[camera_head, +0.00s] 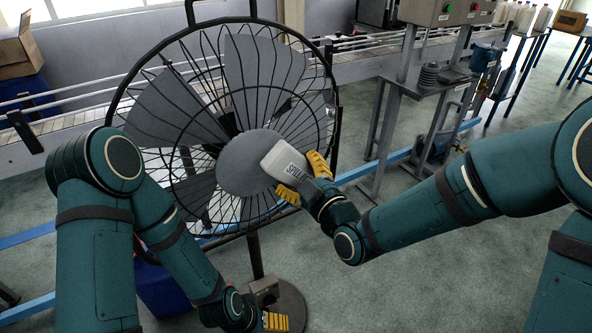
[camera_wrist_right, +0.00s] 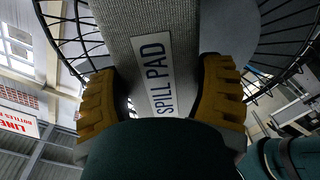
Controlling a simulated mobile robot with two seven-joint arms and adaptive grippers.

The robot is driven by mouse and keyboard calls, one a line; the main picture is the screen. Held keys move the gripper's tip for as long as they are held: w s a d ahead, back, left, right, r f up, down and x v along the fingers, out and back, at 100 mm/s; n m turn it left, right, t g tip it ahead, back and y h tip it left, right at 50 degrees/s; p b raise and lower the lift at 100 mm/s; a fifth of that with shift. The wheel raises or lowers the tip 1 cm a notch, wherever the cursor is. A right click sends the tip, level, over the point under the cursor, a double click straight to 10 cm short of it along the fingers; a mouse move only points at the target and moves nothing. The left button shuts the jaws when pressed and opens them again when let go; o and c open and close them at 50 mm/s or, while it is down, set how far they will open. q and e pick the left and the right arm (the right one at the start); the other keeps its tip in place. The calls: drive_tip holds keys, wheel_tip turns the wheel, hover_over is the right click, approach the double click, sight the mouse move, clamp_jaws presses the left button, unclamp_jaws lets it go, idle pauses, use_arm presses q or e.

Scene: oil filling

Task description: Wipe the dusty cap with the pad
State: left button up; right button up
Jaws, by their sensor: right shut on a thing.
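The dusty cap is the round grey hub disc (camera_head: 238,168) at the centre of a black wire-cage fan in the head view. The pad (camera_head: 281,158) is a pale grey block with a white label reading SPILL PAD; it also shows in the right wrist view (camera_wrist_right: 146,36). My right gripper (camera_head: 303,179) is shut on the pad, with its yellow fingers on either side. The pad overlaps the right part of the cap; I cannot tell whether they touch. My left gripper (camera_head: 275,321) is low at the bottom edge, mostly cut off, its opening unclear.
The fan's wire cage (camera_head: 126,92) surrounds the cap, and its round base (camera_head: 290,303) stands on the floor near my left gripper. A conveyor (camera_head: 365,60) runs behind. A control box (camera_head: 450,10) stands at upper right. The floor at lower right is clear.

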drive_tip(key=shift+s, duration=0.1)
drive_tip(key=shift+v, duration=1.4)
